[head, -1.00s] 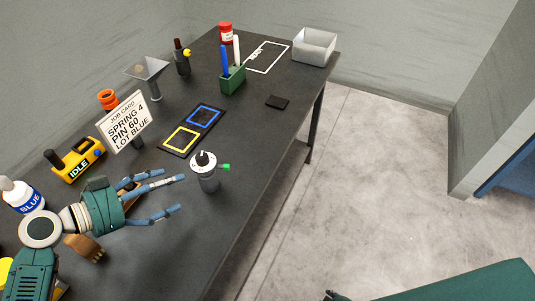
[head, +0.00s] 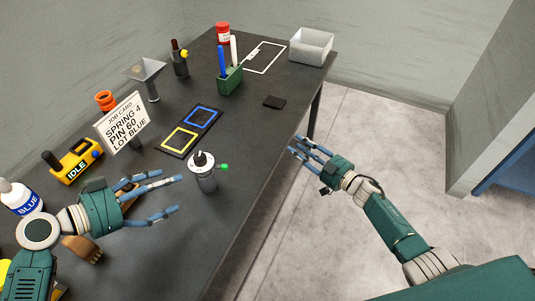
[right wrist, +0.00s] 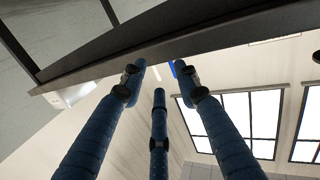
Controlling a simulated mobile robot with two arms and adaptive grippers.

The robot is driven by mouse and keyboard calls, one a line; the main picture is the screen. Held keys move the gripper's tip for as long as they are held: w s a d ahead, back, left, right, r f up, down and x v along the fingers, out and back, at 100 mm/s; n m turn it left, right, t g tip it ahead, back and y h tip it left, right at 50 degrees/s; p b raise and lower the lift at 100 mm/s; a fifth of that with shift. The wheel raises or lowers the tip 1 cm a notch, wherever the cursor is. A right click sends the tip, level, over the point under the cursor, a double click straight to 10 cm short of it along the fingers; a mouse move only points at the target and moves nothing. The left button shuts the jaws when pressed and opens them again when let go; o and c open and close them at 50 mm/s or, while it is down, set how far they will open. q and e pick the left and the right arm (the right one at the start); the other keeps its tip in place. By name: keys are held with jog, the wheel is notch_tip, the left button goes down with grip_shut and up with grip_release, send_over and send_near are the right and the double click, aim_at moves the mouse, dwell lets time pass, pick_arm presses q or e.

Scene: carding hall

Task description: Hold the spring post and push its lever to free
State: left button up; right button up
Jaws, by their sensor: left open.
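The spring post (head: 206,180) is a short grey cylinder standing upright on the dark table, with a white marked top and a black knob. Its small green-tipped lever (head: 224,167) sticks out to the right. My left gripper (head: 172,195) is open and empty just left of the post, its fingers pointing at it with a gap between. My right gripper (head: 298,146) is off the table's right edge, to the right of the post, fingers spread and empty. The right wrist view shows its fingers (right wrist: 158,78) apart beneath the table edge; the post is not visible there.
A job card (head: 123,121) reads "SPRING 4 PIN 60 LOT BLUE". A yellow IDLE box (head: 75,163), a mat with yellow and blue frames (head: 189,132), a green pen holder (head: 230,82) and a grey bin (head: 311,48) stand around. Table right of the post is clear.

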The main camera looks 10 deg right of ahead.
aim_at(201, 176)
jog(key=a+r+n+g+y, duration=0.2)
jog(key=a+r+g+y, duration=0.1)
jog(key=r, duration=0.4)
jog(key=a+r+n+g+y, duration=0.2)
jog(key=a+r+n+y, duration=0.1)
jog(key=r, duration=0.4)
pick_arm(q)
jog(key=x, duration=1.1)
jog(key=shift+a, duration=0.1)
pick_arm(e)
jog(key=s+a+f+m+g, duration=0.2)
jog(key=s+a+m+g, duration=0.2)
jog(key=s+a+g, duration=0.3)
jog(key=s+g, duration=0.2)
jog(key=s, duration=0.2)
jog(key=shift+a+g, duration=0.15)
jog(key=shift+g, duration=0.15)
pick_arm(q)
jog(key=shift+s, duration=0.1)
jog(key=shift+c, duration=0.5)
